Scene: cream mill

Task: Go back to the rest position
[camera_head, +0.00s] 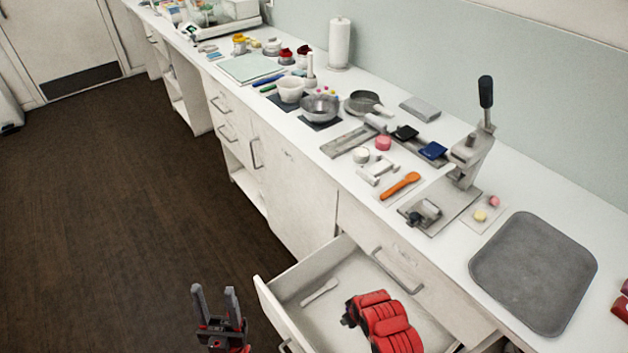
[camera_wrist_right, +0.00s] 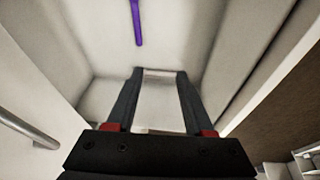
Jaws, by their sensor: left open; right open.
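My left gripper (camera_head: 215,290) is at the bottom of the head view, over the brown floor left of the open drawer. Its two fingers point up and stand apart, with nothing between them. My right arm, red and black, reaches over the open drawer (camera_head: 268,308) in the head view, and its gripper is mostly hidden there. In the right wrist view my right gripper (camera_wrist_right: 160,75) has its two dark fingers apart. I see no object held between them. Pale walls surround it, and a purple stick (camera_wrist_right: 136,22) lies beyond the fingertips.
A white utensil (camera_head: 320,292) lies in the drawer. The floor (camera_head: 120,190) on the left is clear.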

